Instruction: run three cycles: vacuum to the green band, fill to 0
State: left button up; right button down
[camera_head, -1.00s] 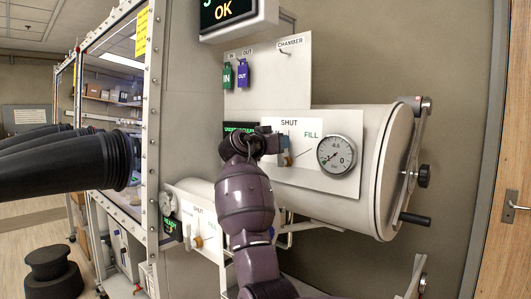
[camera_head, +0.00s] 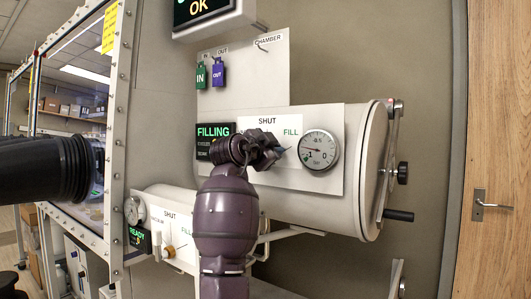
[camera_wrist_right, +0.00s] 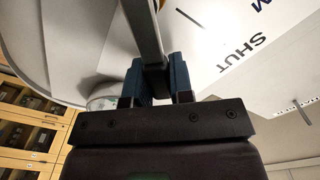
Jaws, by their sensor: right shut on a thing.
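My right gripper (camera_head: 280,153) is at the valve panel of the upper chamber (camera_head: 362,170), toward the FILL label (camera_head: 291,132). In the right wrist view its two blue pads (camera_wrist_right: 157,80) are shut on a grey valve lever (camera_wrist_right: 147,35). The arm and gripper hide most of the valve body. The round pressure gauge (camera_head: 319,150) is just right of the gripper, its needle pointing left and slightly up. The dark status display (camera_head: 215,140) reads FILLING in green. My left gripper is not in view.
A lower chamber has its own gauge (camera_head: 134,210), READY display (camera_head: 138,238) and orange-tipped valve (camera_head: 169,250). A black glove sleeve (camera_head: 45,168) juts out at left. The chamber door's black handle (camera_head: 398,215) sticks out at right. Green IN and purple OUT tags (camera_head: 218,73) hang above.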

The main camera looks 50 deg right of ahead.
jog(key=shift+s+f+m+b, duration=0.35)
jog(key=shift+f+m+b, duration=0.25)
jog(key=shift+m, duration=0.6)
jog(key=c, duration=1)
grip_release()
jog(key=shift+s, duration=0.1)
jog(key=a, duration=1)
jog(key=shift+s+a, duration=0.4)
